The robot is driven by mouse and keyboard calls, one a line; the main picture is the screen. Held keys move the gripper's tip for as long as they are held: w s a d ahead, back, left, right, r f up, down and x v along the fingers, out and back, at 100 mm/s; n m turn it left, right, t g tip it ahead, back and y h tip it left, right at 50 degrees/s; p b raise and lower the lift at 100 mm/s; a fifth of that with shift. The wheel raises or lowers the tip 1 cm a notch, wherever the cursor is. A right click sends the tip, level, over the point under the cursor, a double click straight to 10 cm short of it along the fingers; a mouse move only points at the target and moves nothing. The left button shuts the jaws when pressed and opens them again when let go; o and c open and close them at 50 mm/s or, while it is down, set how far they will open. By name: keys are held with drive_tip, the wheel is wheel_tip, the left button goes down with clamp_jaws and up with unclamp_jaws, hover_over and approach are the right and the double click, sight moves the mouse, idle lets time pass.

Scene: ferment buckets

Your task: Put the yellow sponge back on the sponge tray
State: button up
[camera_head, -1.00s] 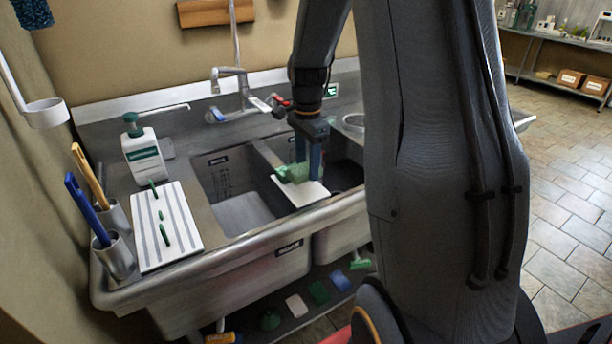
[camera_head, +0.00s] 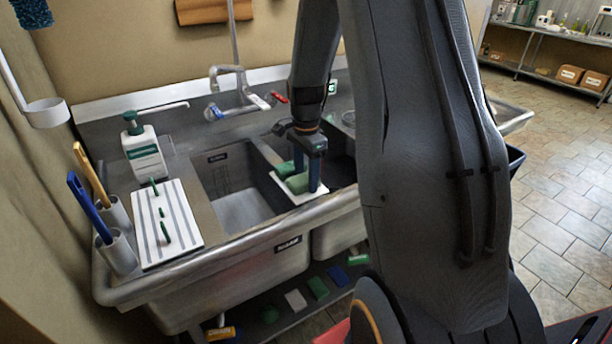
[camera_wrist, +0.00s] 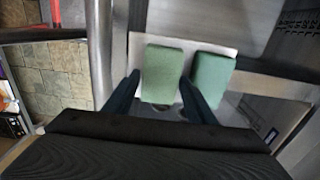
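I see no plainly yellow sponge. A light green sponge (camera_wrist: 163,74) lies on the white sponge tray (camera_wrist: 232,47), beside a darker blue-green sponge (camera_wrist: 212,78). The tray (camera_head: 318,195) sits at the divider between the two sink basins. In the head view the light sponge (camera_head: 297,184) lies between my fingers, and the darker one (camera_head: 285,168) is just behind. My gripper (camera_wrist: 160,77) points down with one finger on each side of the light sponge. Narrow gaps show beside it, so the fingers look slightly open; the exact contact at the tips is unclear.
A striped white board (camera_head: 164,223) with small green pieces lies on the left drainboard, near a soap bottle (camera_head: 143,155) and brush holders (camera_head: 115,252). The faucet (camera_head: 230,85) stands behind the basins. Several coloured items, including a blue one (camera_head: 335,275), lie below the sink.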

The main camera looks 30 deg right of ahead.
sight(306, 178)
drive_tip(key=shift+r, duration=0.1)
wheel_tip(306, 178, up, 12)
drive_tip(key=b, duration=0.3)
drive_tip(key=s+a+f+n, duration=0.4)
drive_tip(key=s+a+n, duration=0.4)
drive_tip(key=s+a+f+n+t, duration=0.1)
drive_tip(key=s+a+f+n, duration=0.4)
drive_tip(key=s+a+n, duration=0.3)
drive_tip(key=shift+s+f+n, duration=0.2)
drive_tip(key=shift+s+n, duration=0.4)
drive_tip(key=shift+n, duration=0.2)
